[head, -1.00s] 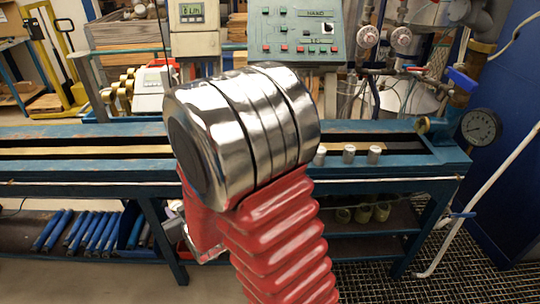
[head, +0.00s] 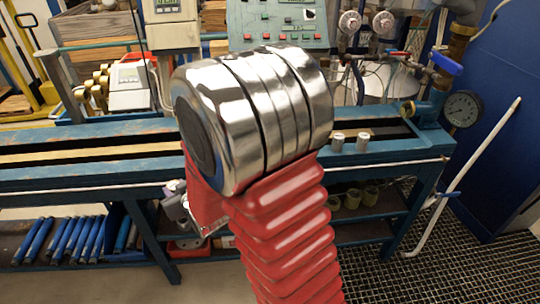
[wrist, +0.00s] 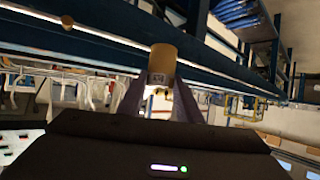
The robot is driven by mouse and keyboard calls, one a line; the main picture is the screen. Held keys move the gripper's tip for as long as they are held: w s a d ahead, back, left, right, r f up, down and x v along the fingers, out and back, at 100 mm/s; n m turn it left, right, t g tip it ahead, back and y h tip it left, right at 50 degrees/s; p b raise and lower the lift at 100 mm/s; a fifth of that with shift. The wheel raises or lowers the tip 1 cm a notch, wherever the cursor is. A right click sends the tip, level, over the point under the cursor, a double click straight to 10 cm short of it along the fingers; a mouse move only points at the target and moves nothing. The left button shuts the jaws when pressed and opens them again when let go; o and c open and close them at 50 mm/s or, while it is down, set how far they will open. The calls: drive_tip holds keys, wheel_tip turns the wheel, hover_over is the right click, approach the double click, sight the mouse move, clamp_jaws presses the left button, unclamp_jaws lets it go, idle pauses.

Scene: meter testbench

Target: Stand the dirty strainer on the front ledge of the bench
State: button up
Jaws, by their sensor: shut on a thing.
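In the wrist view, my gripper (wrist: 160,88) is shut on a short brass-coloured cylinder (wrist: 163,58), which I take to be the dirty strainer. A pale patch shows low on its side; I cannot make out any dirt. The blue bench rails run close behind it in that view, which looks turned over. I cannot tell whether the strainer touches the bench. In the head view, my red and chrome arm hides the strainer and most of the gripper. The bench's front ledge (head: 80,186) is the blue edge with a thin white line.
Two small silver cylinders (head: 350,142) stand on the bench right of my arm. A pressure gauge (head: 463,108) and a blue-handled valve (head: 446,64) are at the right end. Blue bars (head: 75,238) and several brass-coloured cups (head: 350,198) lie on the lower shelf.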

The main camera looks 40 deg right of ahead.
drive_tip(key=s+d+r+m+h, duration=0.1)
drive_tip(key=d+r, duration=0.3)
drive_tip(key=d, duration=0.7)
drive_tip(key=s+d+r+m+h, duration=0.1)
drive_tip(key=d+r, duration=0.3)
drive_tip(key=d, duration=0.7)
drive_tip(key=s+d+r+m+g+h, duration=0.1)
drive_tip(key=d+r, duration=0.4)
drive_tip(key=d, duration=0.6)
drive_tip(key=s+m+h, duration=0.1)
drive_tip(key=s, duration=0.1)
drive_tip(key=shift+s+d+h, duration=0.15)
drive_tip(key=shift+s+h, duration=0.15)
wheel_tip(320, 180, down, 6)
drive_tip(key=shift+f, duration=0.1)
drive_tip(key=shift+f, duration=1.8)
drive_tip(key=shift+f, duration=0.1)
